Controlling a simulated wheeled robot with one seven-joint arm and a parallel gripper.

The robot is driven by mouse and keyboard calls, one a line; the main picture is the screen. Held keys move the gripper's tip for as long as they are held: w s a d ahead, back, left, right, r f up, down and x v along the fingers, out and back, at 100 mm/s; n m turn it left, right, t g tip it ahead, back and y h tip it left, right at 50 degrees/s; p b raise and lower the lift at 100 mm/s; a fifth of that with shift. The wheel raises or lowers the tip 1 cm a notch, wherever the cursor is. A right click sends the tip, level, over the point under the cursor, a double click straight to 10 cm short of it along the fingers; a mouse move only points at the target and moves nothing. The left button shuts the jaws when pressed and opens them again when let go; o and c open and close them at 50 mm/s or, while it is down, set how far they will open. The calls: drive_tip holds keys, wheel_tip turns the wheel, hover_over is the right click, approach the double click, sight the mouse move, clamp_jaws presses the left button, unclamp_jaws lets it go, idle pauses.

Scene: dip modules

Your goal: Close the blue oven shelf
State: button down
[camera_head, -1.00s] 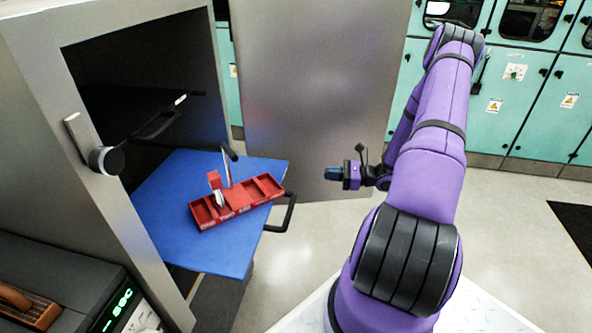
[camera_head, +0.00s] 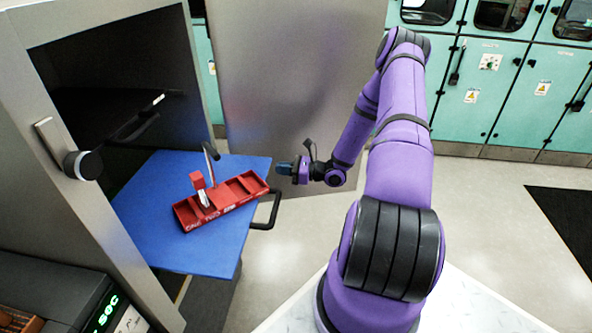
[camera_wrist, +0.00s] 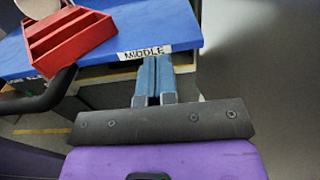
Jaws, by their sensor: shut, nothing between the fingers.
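The blue oven shelf (camera_head: 190,245) is pulled out of the open oven, with a black handle (camera_head: 268,210) on its front edge. In the wrist view the shelf (camera_wrist: 185,22) carries a label reading "MIDDLE", and the handle (camera_wrist: 40,102) is at left. A red compartment tray (camera_head: 222,203) lies on the shelf; it also shows in the wrist view (camera_wrist: 68,42). My gripper (camera_head: 284,169) is shut and empty, just right of the shelf's front corner and beyond the handle. In the wrist view my fingertips (camera_wrist: 155,62) point at the shelf's front edge by the label; contact cannot be told.
The open grey oven door (camera_head: 300,80) stands behind my gripper. The oven's dark interior (camera_head: 110,90) has another handle inside. A knob (camera_head: 84,165) sticks out from the oven frame at left. Teal cabinets (camera_head: 510,90) line the back right. Open floor lies right of the shelf.

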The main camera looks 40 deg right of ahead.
sight(185, 159)
drive_tip(key=shift+x, duration=0.9)
drive_tip(key=x, duration=3.2)
drive_tip(key=shift+w+a, duration=0.2)
drive_tip(key=shift+a, duration=0.1)
drive_tip(key=shift+w+a+r, duration=0.15)
drive_tip(key=shift+w+r, duration=0.05)
drive_tip(key=shift+w+a+r, duration=0.1)
